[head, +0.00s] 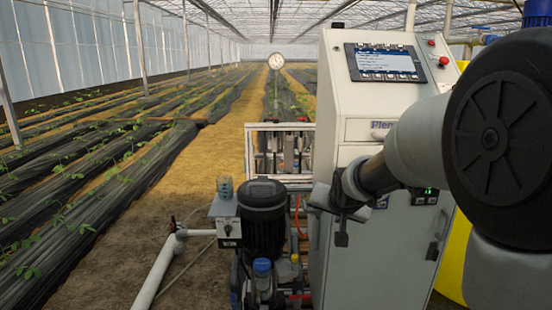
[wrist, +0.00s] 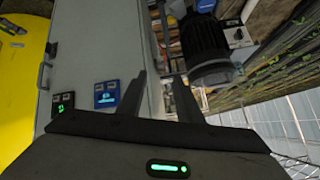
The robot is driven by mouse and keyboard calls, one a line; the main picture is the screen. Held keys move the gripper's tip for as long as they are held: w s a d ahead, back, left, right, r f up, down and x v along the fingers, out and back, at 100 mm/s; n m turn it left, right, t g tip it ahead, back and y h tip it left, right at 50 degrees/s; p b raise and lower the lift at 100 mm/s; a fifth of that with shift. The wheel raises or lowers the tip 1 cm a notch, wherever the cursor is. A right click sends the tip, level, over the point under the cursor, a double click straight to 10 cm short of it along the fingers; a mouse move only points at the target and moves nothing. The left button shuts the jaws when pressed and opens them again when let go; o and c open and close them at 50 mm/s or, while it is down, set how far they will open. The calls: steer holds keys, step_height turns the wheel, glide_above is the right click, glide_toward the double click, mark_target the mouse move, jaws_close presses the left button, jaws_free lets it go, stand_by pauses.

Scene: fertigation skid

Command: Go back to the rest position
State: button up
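My gripper (head: 329,219) is at the end of my arm, which reaches in from the right of the head view. It is in front of the white control cabinet (head: 372,262), near its left edge. In the wrist view, the two dark fingers of my gripper (wrist: 158,78) stand apart with nothing between them. The cabinet front (wrist: 98,45) and the dark pump motor (wrist: 207,45) show beyond the fingers. The exact distance from the fingers to the cabinet cannot be told.
The black pump motor (head: 263,218) stands left of the cabinet, with a white pipe (head: 160,270) beside it. A screen (head: 385,63) and red button (head: 444,61) are on the cabinet. A yellow tank (wrist: 22,75) is beside it. The sandy aisle (head: 213,165) is open.

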steer(key=s+r+n+g, duration=0.3)
steer(key=s+n+g, duration=0.1)
steer(key=s, duration=2.9)
step_height(320, 180, up, 28)
steer(key=p, duration=2.8)
steer(key=shift+d+r, duration=0.15)
steer(key=shift+r, duration=0.1)
